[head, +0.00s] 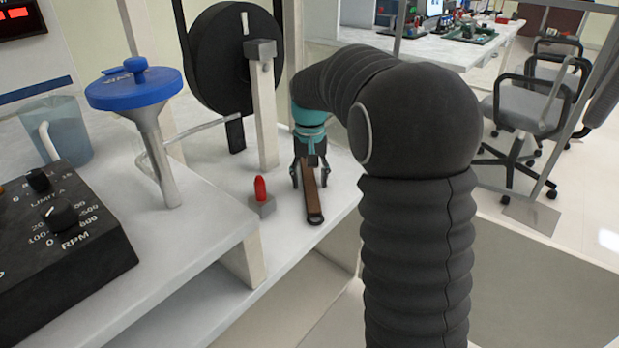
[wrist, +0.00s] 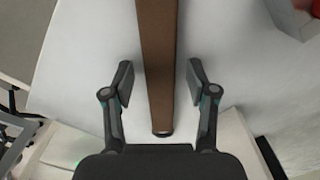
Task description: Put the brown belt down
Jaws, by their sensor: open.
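The brown belt (head: 313,196) is a long narrow strip with a dark end, lying on the white shelf (head: 285,238) in the head view. In the wrist view the belt (wrist: 158,65) runs from the top edge down between my fingers, with its dark end near my palm. My gripper (head: 309,178) points down over the belt in the head view. In the wrist view my gripper (wrist: 160,84) is open, one finger on each side of the belt, with a gap to it on both sides. The belt's far end is cut off in the wrist view.
A red-topped switch (head: 260,189) on a grey block stands just left of the belt. A light post (head: 263,110) and a black wheel (head: 233,60) stand behind. A blue funnel (head: 134,85) and a black control box (head: 55,245) are further left. The shelf edge lies close to the belt's right.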

